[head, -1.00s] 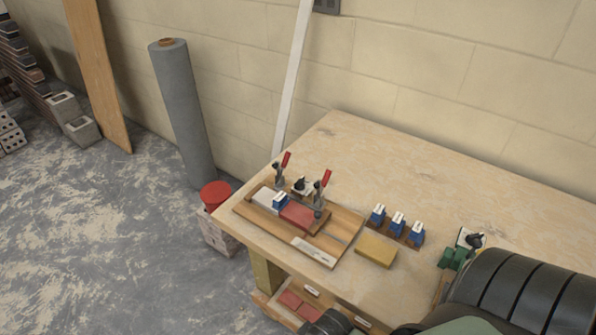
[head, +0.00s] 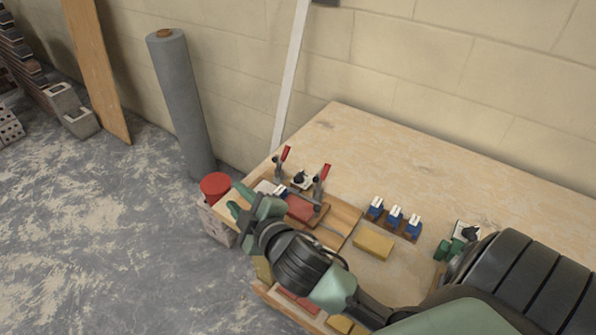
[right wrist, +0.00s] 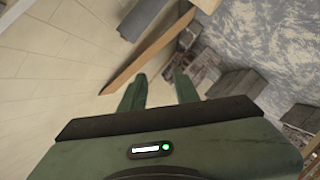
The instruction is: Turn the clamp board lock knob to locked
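The clamp board (head: 345,217) lies at the left end of the workbench, with two red-handled clamps (head: 325,172). A small black knob (head: 300,177) on a white plate sits between the clamps, toward the board's back. Its setting is too small to read. My right gripper (head: 236,200) is open and empty, over the board's front left edge, left of the knob. My left gripper is not in view.
A yellow block (head: 373,244) and a rack of blue pieces (head: 396,217) stand right of the board. A second black knob (head: 471,233) is farther right. The bench's back is clear.

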